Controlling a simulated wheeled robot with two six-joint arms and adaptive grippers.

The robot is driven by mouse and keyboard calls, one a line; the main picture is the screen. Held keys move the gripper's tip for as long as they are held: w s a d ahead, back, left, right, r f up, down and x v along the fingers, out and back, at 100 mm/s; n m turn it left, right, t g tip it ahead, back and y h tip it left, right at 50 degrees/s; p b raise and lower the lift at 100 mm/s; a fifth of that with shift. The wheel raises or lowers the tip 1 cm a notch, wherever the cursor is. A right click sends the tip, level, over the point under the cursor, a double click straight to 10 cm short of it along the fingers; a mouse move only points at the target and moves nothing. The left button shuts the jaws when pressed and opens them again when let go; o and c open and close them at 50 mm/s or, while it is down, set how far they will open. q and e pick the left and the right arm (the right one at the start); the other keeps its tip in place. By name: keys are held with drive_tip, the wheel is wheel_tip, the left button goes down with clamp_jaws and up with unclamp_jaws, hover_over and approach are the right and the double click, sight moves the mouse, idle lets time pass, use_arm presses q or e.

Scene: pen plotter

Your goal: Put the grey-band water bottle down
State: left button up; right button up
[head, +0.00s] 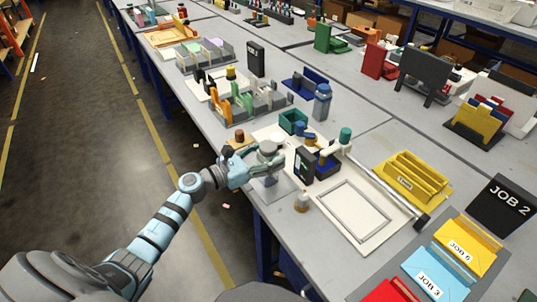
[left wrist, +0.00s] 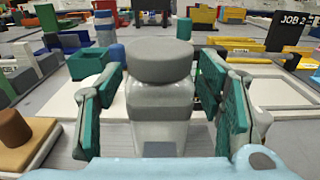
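The grey-band water bottle (left wrist: 160,97) stands upright between my left gripper's two green finger pads in the left wrist view. It has a wide grey cap, a grey band and a clear lower body. In the head view the bottle's grey cap (head: 268,147) shows beyond the fingers, over a pale grey mat (head: 282,192) at the table's near left edge. I cannot tell whether its base touches the mat. My right gripper is not in view.
A brown knob on a wooden block (head: 239,137) is close behind the left gripper.

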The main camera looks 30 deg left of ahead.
use_arm(q)
drive_tip(key=shift+r, duration=0.15)
drive_tip(key=b+v, duration=0.1)
drive_tip(key=v, duration=1.1)
